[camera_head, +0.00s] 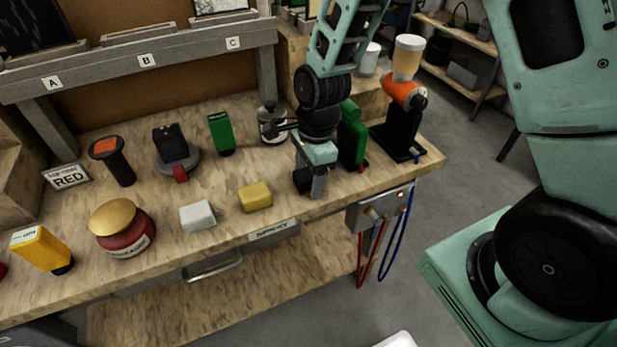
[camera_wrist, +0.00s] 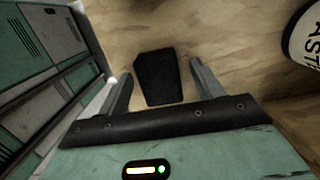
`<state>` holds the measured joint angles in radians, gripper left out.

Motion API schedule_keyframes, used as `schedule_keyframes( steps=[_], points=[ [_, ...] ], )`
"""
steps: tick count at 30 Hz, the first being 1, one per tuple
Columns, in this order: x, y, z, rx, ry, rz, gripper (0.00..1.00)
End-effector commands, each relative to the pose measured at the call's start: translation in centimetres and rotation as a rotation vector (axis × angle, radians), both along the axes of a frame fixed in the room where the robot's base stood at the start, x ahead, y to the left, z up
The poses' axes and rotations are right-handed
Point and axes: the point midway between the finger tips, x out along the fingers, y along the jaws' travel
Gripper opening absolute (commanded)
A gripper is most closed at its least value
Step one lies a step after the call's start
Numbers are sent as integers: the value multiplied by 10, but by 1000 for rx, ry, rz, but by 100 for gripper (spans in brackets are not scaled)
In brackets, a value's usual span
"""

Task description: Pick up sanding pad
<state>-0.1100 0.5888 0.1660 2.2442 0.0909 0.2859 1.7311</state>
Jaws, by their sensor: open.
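In the wrist view a flat, dark pad (camera_wrist: 157,78), which looks like the sanding pad, lies on the wooden surface. My gripper (camera_wrist: 161,72) is open, with one grey finger at each side of the pad. A small gap shows at each side, so I see no grip. In the head view my gripper (camera_head: 312,188) points down low over the bench's front edge, right of the yellow block. A dark shape beside its finger may be the pad, but I cannot tell for sure.
The bench (camera_head: 170,265) also holds a yellow block (camera_head: 256,196), a white block (camera_head: 198,216), a red tin (camera_head: 124,228) and a green box (camera_head: 221,133). Close to my gripper stand a green object (camera_head: 352,135) and an orange-and-black tool (camera_head: 401,120).

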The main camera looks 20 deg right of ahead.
Motion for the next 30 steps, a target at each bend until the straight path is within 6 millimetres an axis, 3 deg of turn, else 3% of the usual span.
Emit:
schedule_keyframes(
  steps=[1,5,8,17,30],
  points=[
    [0,0,0,0,0,0,58],
    [0,0,0,0,0,0,22],
    [0,0,0,0,0,0,14],
    [1,0,8,0,-3,1,14],
    [1,0,85,0,-3,1,14]
  ],
)
